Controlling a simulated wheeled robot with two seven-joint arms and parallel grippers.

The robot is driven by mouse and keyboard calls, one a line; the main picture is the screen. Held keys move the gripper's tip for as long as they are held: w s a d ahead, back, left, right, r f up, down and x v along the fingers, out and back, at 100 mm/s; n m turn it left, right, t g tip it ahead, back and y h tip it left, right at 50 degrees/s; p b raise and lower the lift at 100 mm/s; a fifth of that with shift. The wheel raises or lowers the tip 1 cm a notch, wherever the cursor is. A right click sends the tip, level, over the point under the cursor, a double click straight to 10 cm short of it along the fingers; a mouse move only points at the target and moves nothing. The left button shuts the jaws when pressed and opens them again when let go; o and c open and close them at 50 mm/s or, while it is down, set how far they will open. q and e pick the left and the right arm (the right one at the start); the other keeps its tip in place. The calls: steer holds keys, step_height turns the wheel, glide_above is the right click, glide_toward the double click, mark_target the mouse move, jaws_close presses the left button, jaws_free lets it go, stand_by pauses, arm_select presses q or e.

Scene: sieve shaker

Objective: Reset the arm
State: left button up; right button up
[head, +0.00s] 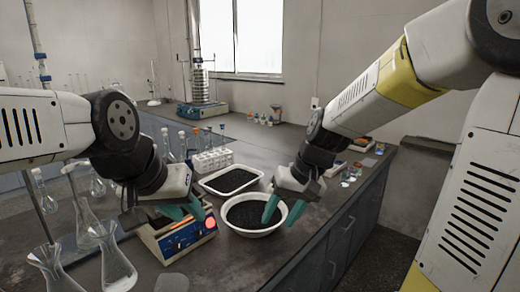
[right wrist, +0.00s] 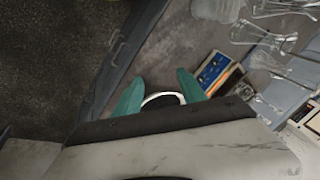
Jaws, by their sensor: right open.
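My left gripper (head: 178,210) has teal fingers and hangs over the scale with the blue front panel (head: 183,240). Whether its fingers are apart is hard to make out. My right gripper (head: 282,210) points down over the white bowl (head: 252,232), which holds dark granules. Its teal fingers are apart, with nothing seen between them. In the right wrist view the two fingers (right wrist: 160,97) stand apart, and the white bowl's rim (right wrist: 163,97) shows between them. The right gripper hides part of the bowl.
A white tray of dark granules (head: 205,189) lies behind the bowl, near a white tube rack (head: 211,162). Glass flasks (head: 115,262) stand at the front left. A sieve shaker (head: 201,95) stands on the back counter. Small bottles and dishes (head: 352,176) lie on the right.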

steer(key=s+d+r+m+t+h, duration=0.1)
steer(key=s+d+r+t, duration=0.3)
steer(key=s+d+r, duration=0.4)
steer(key=shift+s+d+r+h, duration=0.2)
steer(key=shift+s+d+h, duration=0.35)
steer(key=shift+s, duration=0.65)
